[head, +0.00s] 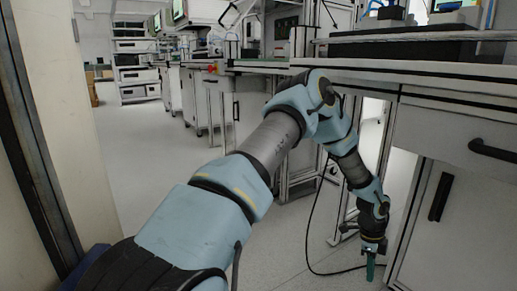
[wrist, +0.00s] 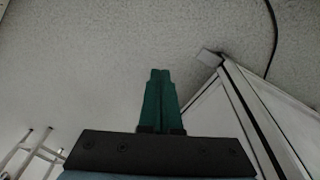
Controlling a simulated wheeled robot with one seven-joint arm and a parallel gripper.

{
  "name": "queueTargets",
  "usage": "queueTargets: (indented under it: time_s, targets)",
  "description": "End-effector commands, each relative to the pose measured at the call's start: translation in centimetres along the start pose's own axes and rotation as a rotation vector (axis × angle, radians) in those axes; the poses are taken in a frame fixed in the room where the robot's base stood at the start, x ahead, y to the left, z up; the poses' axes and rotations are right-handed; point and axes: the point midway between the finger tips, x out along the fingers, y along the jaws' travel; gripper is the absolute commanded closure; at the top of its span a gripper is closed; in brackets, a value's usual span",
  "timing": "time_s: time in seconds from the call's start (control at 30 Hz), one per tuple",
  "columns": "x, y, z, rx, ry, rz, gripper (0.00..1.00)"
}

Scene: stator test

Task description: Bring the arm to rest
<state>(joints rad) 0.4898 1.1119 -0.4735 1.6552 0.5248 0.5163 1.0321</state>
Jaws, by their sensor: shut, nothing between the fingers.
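My arm (head: 270,145) reaches out from the lower left of the head view and bends down beside the workbench. My gripper (head: 370,268) hangs low at its end, pointing down, in front of the white cabinet. In the wrist view my gripper (wrist: 160,76) shows two green fingers pressed together with nothing between them. Bare floor lies beyond the fingertips.
The workbench (head: 440,78) and its cabinet (head: 455,225) with dark handles stand close on the right. A black cable (head: 308,225) hangs to the floor near my gripper. A wall or door frame (head: 45,130) is at the left. The aisle floor (head: 145,165) is clear.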

Motion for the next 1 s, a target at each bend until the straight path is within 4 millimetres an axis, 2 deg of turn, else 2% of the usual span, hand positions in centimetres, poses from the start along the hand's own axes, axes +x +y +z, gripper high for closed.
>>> queueTargets:
  time_s: [0.03, 0.17, 0.27, 0.4, 0.47, 0.6, 0.7, 0.8, 1.0]
  targets:
    - [-1.8, 0.1, 1.3, -0.050, -0.013, -0.010, 1.00]
    - [-6.2, 1.3, 5.0, -0.229, -0.047, -0.032, 1.00]
    - [-10.7, 3.1, 8.8, -0.429, -0.077, -0.061, 1.00]
    - [-17.0, 7.1, 14.1, -0.750, -0.108, -0.111, 1.00]
    - [-19.4, 9.2, 16.1, -0.893, -0.114, -0.135, 1.00]
    - [-24.7, 14.6, 19.9, -1.236, -0.111, -0.199, 1.00]
    - [-27.4, 18.5, 21.7, -1.465, -0.093, -0.240, 1.00]
    - [-29.3, 21.8, 22.7, -1.653, -0.068, -0.275, 1.00]
    - [-31.7, 27.0, 23.5, -1.951, -0.006, -0.329, 1.00]
